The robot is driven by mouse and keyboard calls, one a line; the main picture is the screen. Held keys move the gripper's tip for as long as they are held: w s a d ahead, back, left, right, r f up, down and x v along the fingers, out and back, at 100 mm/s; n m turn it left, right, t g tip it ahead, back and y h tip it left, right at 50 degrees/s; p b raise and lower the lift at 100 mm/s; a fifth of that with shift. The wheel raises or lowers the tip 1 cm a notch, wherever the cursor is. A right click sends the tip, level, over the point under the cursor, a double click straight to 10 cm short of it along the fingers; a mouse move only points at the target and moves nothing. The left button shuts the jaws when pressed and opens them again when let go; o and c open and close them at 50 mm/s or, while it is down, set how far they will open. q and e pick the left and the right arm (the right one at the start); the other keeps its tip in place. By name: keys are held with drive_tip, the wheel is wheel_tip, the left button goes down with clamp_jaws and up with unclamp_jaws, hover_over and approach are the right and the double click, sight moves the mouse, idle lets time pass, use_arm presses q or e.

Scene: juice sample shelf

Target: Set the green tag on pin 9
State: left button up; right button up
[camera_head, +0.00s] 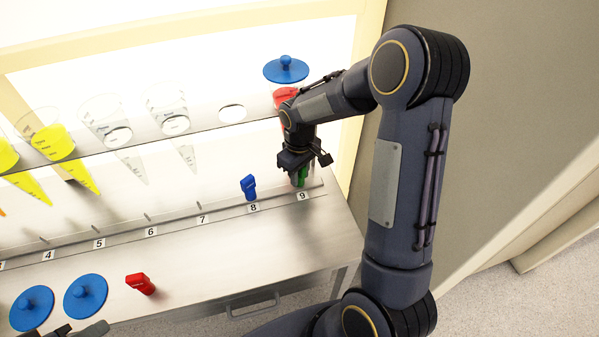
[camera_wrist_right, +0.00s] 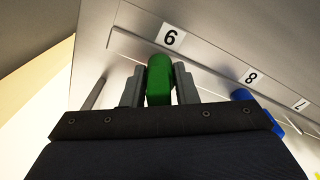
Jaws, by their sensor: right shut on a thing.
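The green tag (camera_wrist_right: 159,78) is between the two fingers of my right gripper (camera_wrist_right: 159,88), which is shut on it. In the head view the green tag (camera_head: 301,177) shows partly below my right gripper (camera_head: 300,168), just above the label 9 (camera_head: 303,196). In the right wrist view the label 9 (camera_wrist_right: 172,38) lies just beyond the tag. Pin 9 itself is not clearly visible, so I cannot tell whether the tag touches it. A dark part of my left gripper (camera_head: 88,329) shows at the bottom left edge; its jaws are not clear.
A blue tag (camera_head: 249,187) is at pin 8. A red tag (camera_head: 141,283) and two blue lids (camera_head: 86,299) lie on the bench in front. A shelf above holds several cones; a red cone (camera_head: 285,97) under a blue lid (camera_head: 286,70) is close to my right wrist.

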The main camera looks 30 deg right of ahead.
drive_tip(key=shift+f, duration=0.3)
drive_tip(key=o, duration=1)
drive_tip(key=shift+r, duration=4)
drive_tip(key=s+a+r+m+t+y+p, duration=0.1)
drive_tip(key=s+a+r+t, duration=0.1)
drive_tip(key=s+r, duration=0.2)
drive_tip(key=s+a+r+m+t+y+p, duration=0.1)
drive_tip(key=s+r, duration=0.4)
drive_tip(key=s, duration=0.5)
drive_tip(key=s+a+r+m+t+y+p, duration=0.1)
drive_tip(key=s+a+r+m+t+p, duration=0.1)
drive_tip(key=s, duration=0.6)
drive_tip(key=shift+a+r+m+t+y+p, duration=0.35)
drive_tip(key=shift+a+r+m+p, duration=0.3)
drive_tip(key=shift+a+r, duration=0.55)
